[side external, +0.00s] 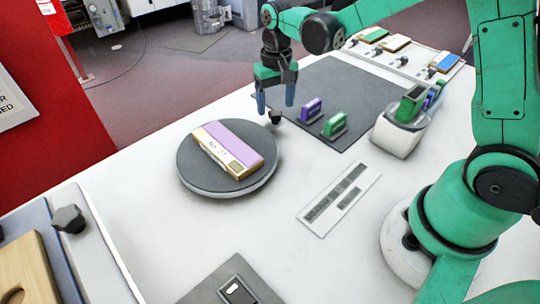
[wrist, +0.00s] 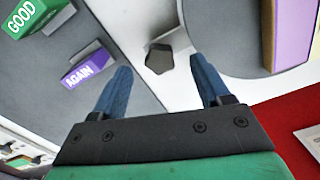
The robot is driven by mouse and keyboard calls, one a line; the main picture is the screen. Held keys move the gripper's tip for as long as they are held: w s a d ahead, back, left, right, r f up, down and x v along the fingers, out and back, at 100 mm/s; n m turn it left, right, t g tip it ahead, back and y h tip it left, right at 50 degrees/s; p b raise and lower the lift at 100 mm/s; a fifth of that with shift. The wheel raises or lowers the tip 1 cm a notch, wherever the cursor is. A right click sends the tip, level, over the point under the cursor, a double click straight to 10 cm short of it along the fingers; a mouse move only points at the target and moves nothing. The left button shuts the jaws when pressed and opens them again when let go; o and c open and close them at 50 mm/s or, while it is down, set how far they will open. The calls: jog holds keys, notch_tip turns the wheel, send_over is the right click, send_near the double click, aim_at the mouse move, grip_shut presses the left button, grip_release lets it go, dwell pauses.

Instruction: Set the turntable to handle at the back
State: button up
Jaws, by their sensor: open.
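The turntable (side external: 183,178) is a round dark grey disc on the white table. It also shows at the upper right of the wrist view (wrist: 215,35). A board-like block (side external: 228,150) with a purple and a cream face lies on it. A dark faceted knob (side external: 275,117) stands at the disc's back right edge; a short pale piece shows beside this knob in the wrist view (wrist: 159,59). My gripper (side external: 276,104) is open, blue fingers pointing down, above the knob. In the wrist view the knob appears between the fingertips, with gaps on both sides. Contact is not visible.
A purple stamp (side external: 311,109) and a green stamp (side external: 335,125) stand on the dark mat (side external: 345,88), right of my gripper. A white holder (side external: 397,138) is further right. Another dark knob (side external: 68,219) is on the left unit.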

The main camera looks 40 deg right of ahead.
jog(key=shift+f, duration=0.9)
grip_shut()
dwell(0.8)
